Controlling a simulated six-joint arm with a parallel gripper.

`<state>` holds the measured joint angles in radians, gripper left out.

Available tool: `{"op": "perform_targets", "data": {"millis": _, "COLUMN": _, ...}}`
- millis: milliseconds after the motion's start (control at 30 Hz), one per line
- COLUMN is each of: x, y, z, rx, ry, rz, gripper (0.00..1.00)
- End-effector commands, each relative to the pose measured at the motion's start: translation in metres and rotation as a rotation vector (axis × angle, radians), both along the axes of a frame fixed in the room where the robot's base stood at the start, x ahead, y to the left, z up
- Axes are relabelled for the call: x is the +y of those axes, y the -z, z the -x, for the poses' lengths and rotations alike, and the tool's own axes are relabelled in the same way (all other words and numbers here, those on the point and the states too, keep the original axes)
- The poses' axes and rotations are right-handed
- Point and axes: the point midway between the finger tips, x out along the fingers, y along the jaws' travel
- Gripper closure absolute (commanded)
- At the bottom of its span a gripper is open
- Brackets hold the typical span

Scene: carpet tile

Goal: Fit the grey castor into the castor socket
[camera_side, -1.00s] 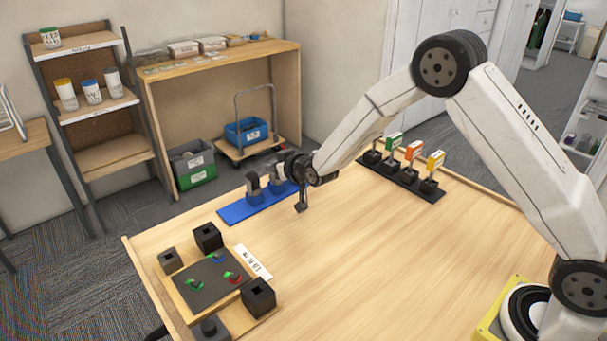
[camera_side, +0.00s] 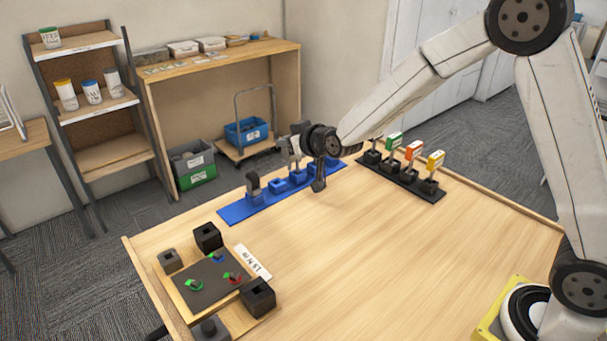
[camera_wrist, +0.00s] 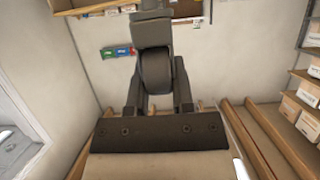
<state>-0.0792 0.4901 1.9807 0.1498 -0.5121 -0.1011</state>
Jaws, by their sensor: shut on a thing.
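My gripper (camera_side: 300,147) is raised over the back edge of the table, above the blue strip, shut on the grey castor (camera_wrist: 155,70). In the wrist view my gripper (camera_wrist: 158,88) has a finger on each side of the castor's dark wheel, and its grey body points away from the palm. In the side view the held castor is small and partly merged with my fingers. The castor socket cannot be told for sure; dark blocks with square openings (camera_side: 208,237) (camera_side: 258,297) stand around the grey panel (camera_side: 215,285) at front left, well away from my gripper.
The blue strip (camera_side: 236,211) has blue holders, one bearing another castor (camera_side: 253,184). A black rack (camera_side: 400,178) with green, orange and yellow tags stands at the back right. Small green, blue and red pieces sit on the panel. The middle of the wooden table (camera_side: 370,260) is clear.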

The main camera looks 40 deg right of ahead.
Motion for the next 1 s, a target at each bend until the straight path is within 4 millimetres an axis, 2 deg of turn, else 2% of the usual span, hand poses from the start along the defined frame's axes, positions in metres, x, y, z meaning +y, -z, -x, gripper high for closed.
{"op": "perform_targets", "data": {"millis": 200, "x": -0.001, "y": -0.016, "z": 0.035, "rx": -0.001, "ry": 0.000, "rz": 0.000, "gripper": 1.00}}
{"op": "perform_targets", "data": {"millis": 500, "x": -0.003, "y": -0.031, "z": 0.070, "rx": -0.001, "ry": 0.000, "rz": 0.000, "gripper": 1.00}}
{"op": "perform_targets", "data": {"millis": 700, "x": -0.004, "y": -0.036, "z": 0.082, "rx": -0.001, "ry": 0.000, "rz": -0.001, "gripper": 1.00}}
{"op": "perform_targets", "data": {"millis": 1000, "x": -0.004, "y": -0.038, "z": 0.088, "rx": 0.000, "ry": 0.000, "rz": -0.001, "gripper": 1.00}}
